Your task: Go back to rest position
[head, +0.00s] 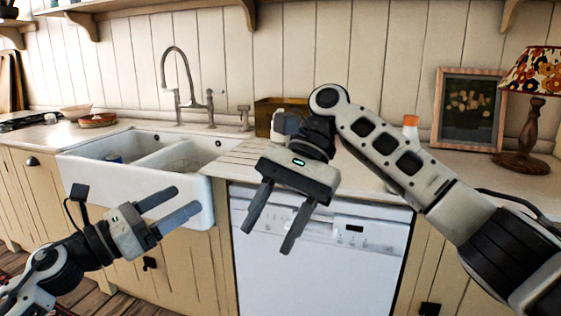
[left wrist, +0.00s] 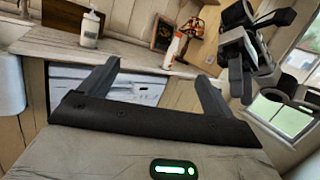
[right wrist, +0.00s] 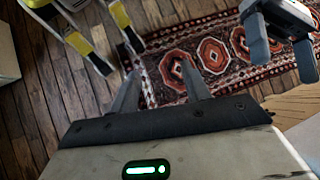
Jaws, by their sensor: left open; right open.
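My left gripper (head: 175,212) is open and empty in the head view, in front of the sink's cabinet and below the sink rim. Its fingers also show apart in the left wrist view (left wrist: 152,85), with nothing between them. My right gripper (head: 267,228) is open and empty in the head view, in front of the white dishwasher (head: 318,262), fingers pointing down. In the right wrist view its fingers (right wrist: 158,82) are apart above the floor. Neither gripper touches anything that I can see.
A white double sink (head: 190,195) is set in the counter at left. A wooden box (head: 268,108), an orange-capped bottle (head: 410,128), a framed picture (head: 468,108) and a lamp (head: 530,110) stand on the counter. A patterned rug (right wrist: 215,60) lies on the wooden floor.

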